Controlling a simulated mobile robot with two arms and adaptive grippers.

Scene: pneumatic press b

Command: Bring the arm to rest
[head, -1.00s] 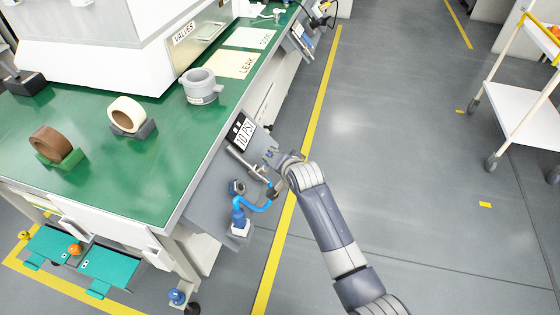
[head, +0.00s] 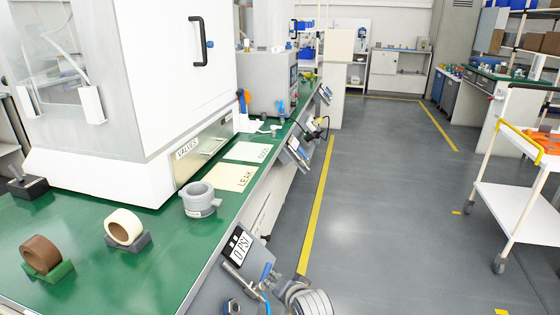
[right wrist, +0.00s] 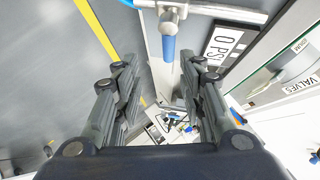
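My right arm shows at the bottom of the head view, with the right gripper (head: 277,284) beside the valve on the bench's front panel. In the right wrist view the right gripper (right wrist: 160,92) has its two fingers spread, with nothing held between them. The blue valve handle (right wrist: 168,46) on its metal pipe (right wrist: 215,11) lies just beyond the fingertips; it also shows in the head view (head: 266,272). The pressure label (head: 240,246) reads 0 PSI. My left gripper is out of view.
The green bench (head: 150,270) carries tape rolls (head: 125,227), a grey cylindrical part (head: 200,199) and a white press housing (head: 185,90). A white cart (head: 520,213) stands at the right. The grey floor (head: 390,200) between is clear.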

